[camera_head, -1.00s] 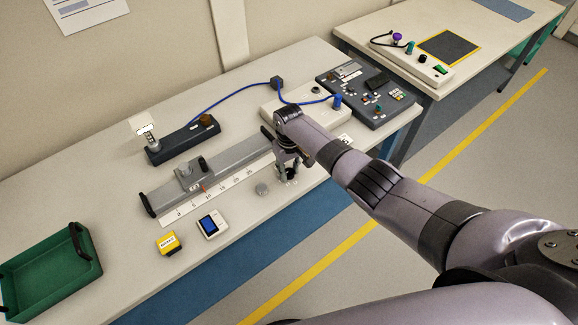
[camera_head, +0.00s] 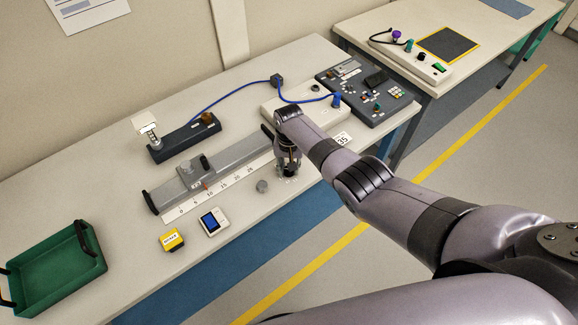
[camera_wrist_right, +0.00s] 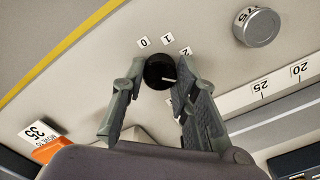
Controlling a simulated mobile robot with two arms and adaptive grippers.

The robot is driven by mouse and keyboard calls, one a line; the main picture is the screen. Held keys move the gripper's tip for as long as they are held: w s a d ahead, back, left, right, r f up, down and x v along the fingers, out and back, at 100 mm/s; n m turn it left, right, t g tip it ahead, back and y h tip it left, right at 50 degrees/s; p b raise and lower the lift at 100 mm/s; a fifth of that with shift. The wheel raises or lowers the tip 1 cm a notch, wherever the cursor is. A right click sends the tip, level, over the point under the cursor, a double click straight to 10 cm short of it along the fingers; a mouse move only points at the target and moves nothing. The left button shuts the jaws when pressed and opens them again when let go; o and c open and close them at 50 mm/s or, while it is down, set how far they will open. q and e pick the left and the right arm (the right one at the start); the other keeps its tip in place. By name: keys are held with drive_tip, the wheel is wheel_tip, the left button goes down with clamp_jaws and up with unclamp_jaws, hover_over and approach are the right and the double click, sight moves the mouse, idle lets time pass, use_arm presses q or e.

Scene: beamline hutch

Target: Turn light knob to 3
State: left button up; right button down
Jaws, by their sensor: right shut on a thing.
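The light knob (camera_wrist_right: 160,72) is round and black in the right wrist view, with cards 0, 1 and 2 around its far side. A short white mark on it points to the right of the picture, past the 2 card (camera_wrist_right: 186,50), toward a finger. No 3 card shows; that side is covered by the finger. My right gripper (camera_wrist_right: 160,80) has its two fingers on either side of the knob and is shut on it. In the head view the right gripper (camera_head: 288,168) points down at the table's front edge and hides the knob. My left gripper is out of view.
A grey round piece (camera_head: 262,186) stands just left of the gripper. Behind it lies a grey rail (camera_head: 225,170) with a number scale. A white box (camera_head: 318,113) with a blue cable, a yellow block (camera_head: 173,240) and a green tray (camera_head: 60,262) share the table (camera_head: 110,195).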

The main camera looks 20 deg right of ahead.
drive_tip(key=shift+w+r, duration=0.1)
idle(0.3)
drive_tip(key=c, duration=1.2)
unclamp_jaws()
drive_tip(key=shift+c, duration=0.2)
wheel_tip(320, 180, up, 12)
